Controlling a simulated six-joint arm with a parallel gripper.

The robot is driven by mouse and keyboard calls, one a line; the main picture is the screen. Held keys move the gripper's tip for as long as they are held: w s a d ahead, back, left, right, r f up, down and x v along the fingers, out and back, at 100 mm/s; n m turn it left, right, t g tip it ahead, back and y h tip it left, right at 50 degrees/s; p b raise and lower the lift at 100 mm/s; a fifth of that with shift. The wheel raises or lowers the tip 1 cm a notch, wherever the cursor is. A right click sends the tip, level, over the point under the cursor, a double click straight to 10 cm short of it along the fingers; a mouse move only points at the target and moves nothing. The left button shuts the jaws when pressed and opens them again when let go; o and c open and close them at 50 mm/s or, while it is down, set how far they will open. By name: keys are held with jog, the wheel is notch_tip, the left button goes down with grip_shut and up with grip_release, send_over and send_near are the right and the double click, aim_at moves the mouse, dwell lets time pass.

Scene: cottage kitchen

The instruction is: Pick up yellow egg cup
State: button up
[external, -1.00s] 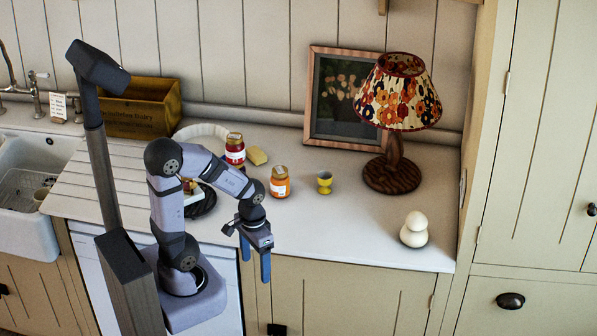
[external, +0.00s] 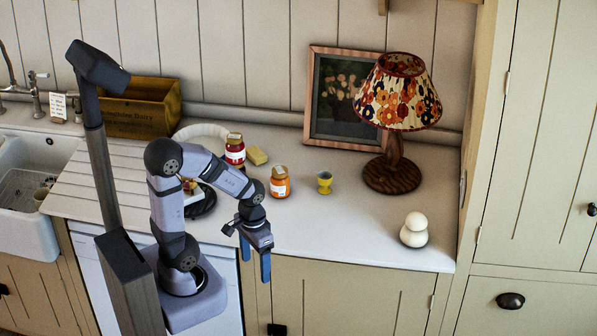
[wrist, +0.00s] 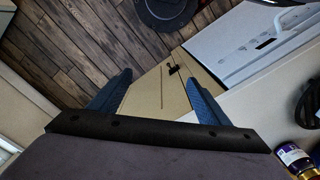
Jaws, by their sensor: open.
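The yellow egg cup (external: 324,186) stands upright on the pale worktop in the external view, right of the orange-filled jar. Its inside looks grey. It does not show in the wrist view. My gripper (external: 255,265) hangs at the front edge of the worktop, to the left of the egg cup and nearer the camera, well apart from it. Its two blue fingers are apart and point down, with nothing between them. In the wrist view my gripper (wrist: 155,95) is open over the floor and a cabinet front.
An orange-filled jar (external: 280,182) stands close left of the egg cup. A lamp (external: 392,170) stands to the right, with a white rounded object (external: 414,230) near the front. The worktop (external: 335,235) before the egg cup is clear.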

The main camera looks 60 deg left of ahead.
jog(key=shift+c, duration=1.1)
